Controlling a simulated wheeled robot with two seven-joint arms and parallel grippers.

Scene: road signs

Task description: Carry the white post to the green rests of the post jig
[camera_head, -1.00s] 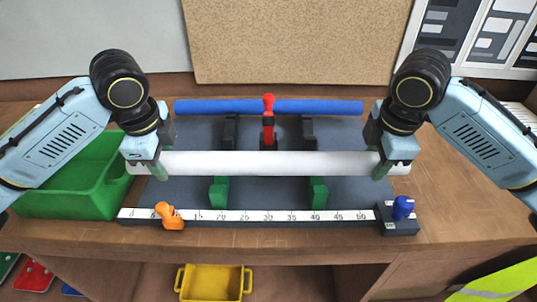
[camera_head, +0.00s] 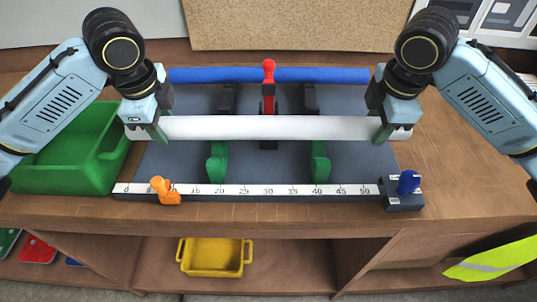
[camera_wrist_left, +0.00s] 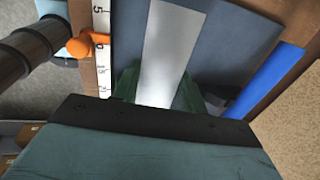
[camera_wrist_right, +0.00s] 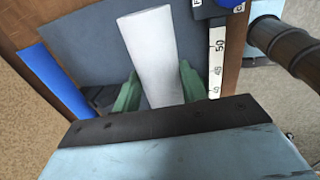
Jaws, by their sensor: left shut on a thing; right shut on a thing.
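The white post (camera_head: 270,127) is held level across the jig by both my grippers. My left gripper (camera_head: 155,133) is shut on its left end. My right gripper (camera_head: 383,133) is shut on its right end. In the wrist views the white post (camera_wrist_left: 170,50) (camera_wrist_right: 152,50) lies between green fingers. The post jig (camera_head: 265,172) is a dark grey board. Its two green rests, left (camera_head: 217,163) and right (camera_head: 320,163), stand below the post in the head view, clear of it. The height of the post above the board is hard to tell.
A blue bar (camera_head: 220,75) and a red clamp-like part (camera_head: 268,78) are behind the post. A ruler (camera_head: 265,190) with an orange stop (camera_head: 163,190) and a blue knob (camera_head: 408,182) runs along the front. A green bin (camera_head: 65,165) stands left; a yellow tray (camera_head: 213,257) sits below.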

